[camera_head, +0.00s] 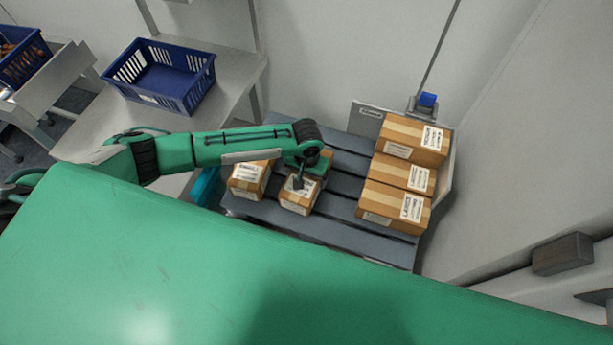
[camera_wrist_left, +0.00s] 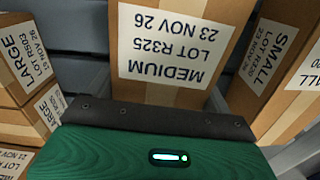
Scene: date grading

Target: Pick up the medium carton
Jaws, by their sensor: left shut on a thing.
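The medium carton (camera_head: 299,198) is a brown box with tape and a white label, on the grey slatted pallet (camera_head: 340,222). In the left wrist view the medium carton (camera_wrist_left: 172,92) fills the middle, its label reading MEDIUM upside down. My left gripper (camera_head: 299,180) reaches over it from above and is shut on it, hiding part of its top. I cannot tell whether the carton is clear of the slats. In the left wrist view the gripper's green body and dark edge show, but its fingertips are hidden. My right gripper is not in view.
A small carton (camera_head: 249,180) stands close on the left. Several large cartons (camera_head: 397,203) form a row on the right. A blue crate (camera_head: 163,78) sits on the bench at upper left. A wall stands behind. A slatted gap lies between the medium and large cartons.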

